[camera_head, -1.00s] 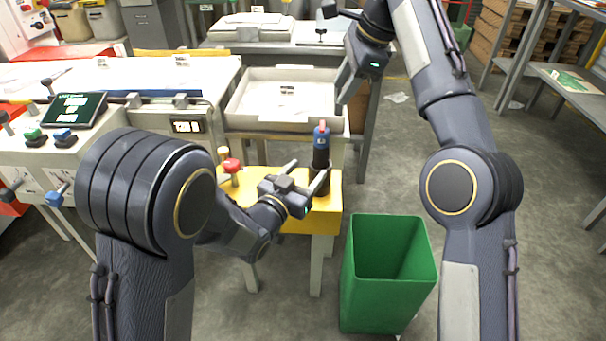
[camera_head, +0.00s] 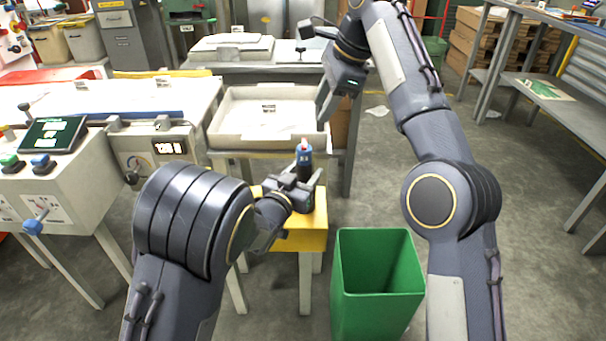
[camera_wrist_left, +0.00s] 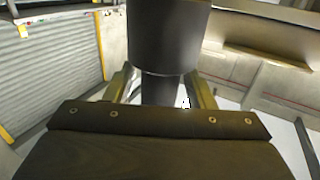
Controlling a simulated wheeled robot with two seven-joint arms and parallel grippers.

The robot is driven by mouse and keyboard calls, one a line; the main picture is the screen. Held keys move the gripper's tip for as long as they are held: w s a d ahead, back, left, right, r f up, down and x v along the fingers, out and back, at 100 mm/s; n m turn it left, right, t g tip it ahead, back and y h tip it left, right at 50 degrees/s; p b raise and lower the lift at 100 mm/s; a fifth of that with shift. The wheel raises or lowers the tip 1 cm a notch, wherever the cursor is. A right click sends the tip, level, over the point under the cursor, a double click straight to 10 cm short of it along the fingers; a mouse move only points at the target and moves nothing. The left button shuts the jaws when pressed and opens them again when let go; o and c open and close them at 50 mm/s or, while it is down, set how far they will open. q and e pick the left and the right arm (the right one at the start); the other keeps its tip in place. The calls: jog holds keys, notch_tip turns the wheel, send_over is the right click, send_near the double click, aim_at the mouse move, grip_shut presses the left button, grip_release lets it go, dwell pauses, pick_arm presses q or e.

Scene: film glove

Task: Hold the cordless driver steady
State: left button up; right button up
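The cordless driver (camera_head: 304,157), blue on top with a dark body, stands upright on the yellow-topped stand (camera_head: 308,232). My left gripper (camera_head: 302,180) is at the driver, with one finger on each side of its dark body. In the left wrist view the driver's dark cylinder (camera_wrist_left: 168,38) rises between the two fingers (camera_wrist_left: 163,88). Gaps show beside its narrower lower part, so the gripper looks open around it. The wide part hides the fingertips. My right gripper (camera_head: 326,101) is raised beside the white tray, away from the driver; its finger gap is not clear.
The white tray (camera_head: 222,138) lies behind the stand. A green bin (camera_head: 378,295) stands on the floor right of the stand. A machine with a screen (camera_head: 52,136) and knobs is at left. A grey shelf (camera_head: 560,120) stands at far right; open floor lies before it.

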pick_arm(q)
jog(key=c, duration=1)
pick_arm(e)
jog(key=c, duration=0.4)
jog(key=shift+s+a+n+t+h, duration=0.3)
jog(key=shift+n+t+h, duration=0.1)
jog(key=shift+n+h, duration=0.2)
grip_shut()
jog(key=s+a+n+t+h, duration=0.2)
jog(key=s+n+t, duration=0.6)
jog(key=n, duration=0.6)
jog(key=shift+s+a+r+n+t+h, duration=0.3)
jog(key=shift+a+t+h, duration=0.1)
jog(key=shift+a, duration=0.45)
